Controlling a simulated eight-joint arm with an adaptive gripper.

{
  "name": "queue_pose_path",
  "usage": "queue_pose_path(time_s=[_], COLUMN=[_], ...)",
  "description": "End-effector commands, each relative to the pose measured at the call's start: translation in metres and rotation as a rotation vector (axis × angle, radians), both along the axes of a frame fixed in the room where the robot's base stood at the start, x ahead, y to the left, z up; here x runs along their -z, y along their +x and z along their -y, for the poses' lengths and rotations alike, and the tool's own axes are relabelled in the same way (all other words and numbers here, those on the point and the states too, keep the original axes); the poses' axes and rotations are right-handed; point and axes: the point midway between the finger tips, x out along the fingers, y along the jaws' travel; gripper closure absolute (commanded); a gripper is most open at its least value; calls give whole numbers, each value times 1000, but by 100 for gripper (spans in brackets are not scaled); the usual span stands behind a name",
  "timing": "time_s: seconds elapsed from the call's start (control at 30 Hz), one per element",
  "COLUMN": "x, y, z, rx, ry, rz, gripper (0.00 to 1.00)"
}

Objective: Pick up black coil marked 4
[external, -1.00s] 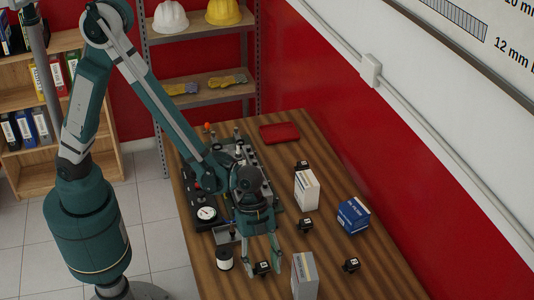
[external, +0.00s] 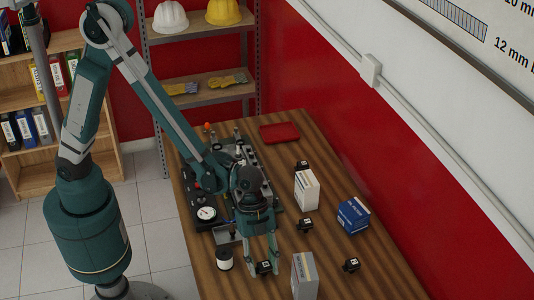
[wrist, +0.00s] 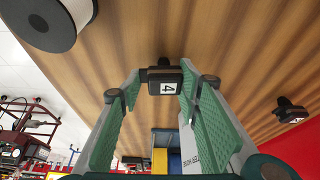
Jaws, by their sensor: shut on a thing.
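The black coil marked 4 (wrist: 166,86) sits between my fingertips in the wrist view, its white label facing the camera. In the external view the coil (external: 264,268) is low on the wooden table, near the front. My gripper (external: 264,264) points down over it with one finger on each side. In the wrist view my gripper (wrist: 163,80) is shut on the coil. The coil's underside is hidden, so I cannot tell whether it touches the table.
A pale box (external: 305,277) stands close right. Other black coils (external: 305,224) (external: 351,265), a white box (external: 307,191) and a blue box (external: 353,216) lie further right. A red tray (external: 279,133) is at the back.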

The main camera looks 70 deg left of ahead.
Motion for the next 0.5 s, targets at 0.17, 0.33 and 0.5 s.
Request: queue_pose_path(time_s=[0.17,0.33,0.5], x=[-4,-16,-34], y=[0,0,0], z=[0,0,0], rx=[0,0,0], ry=[0,0,0], rz=[0,0,0], gripper=[81,81,81])
